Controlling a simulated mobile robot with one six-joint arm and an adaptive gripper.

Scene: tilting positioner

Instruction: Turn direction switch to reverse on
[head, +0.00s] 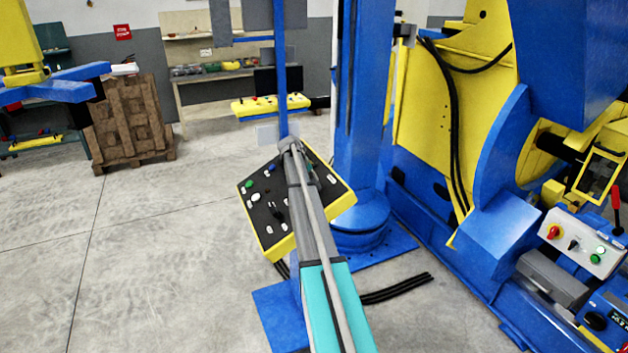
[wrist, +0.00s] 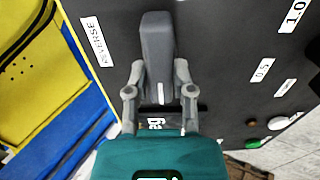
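The direction switch (wrist: 156,40) is a dark grey bar knob with a white line at its near end, on a black panel (wrist: 215,70). A white REVERSE label (wrist: 97,41) lies to its left. The knob points up the picture in the wrist view, and its white line points down at another label (wrist: 156,123), partly hidden by my gripper. My gripper (wrist: 159,72) has one finger at each side of the knob, and both appear closed against it. In the head view, my arm covers part of the yellow-edged control panel (head: 262,222); fingertips and switch cannot be made out there.
The panel also bears 0.5 (wrist: 263,69) and 1.0 (wrist: 292,14) labels and a green button (wrist: 277,124). A blue column (head: 360,110) stands right behind the panel. The yellow and blue positioner (head: 455,110) fills the right. Floor (head: 150,240) to the left is clear.

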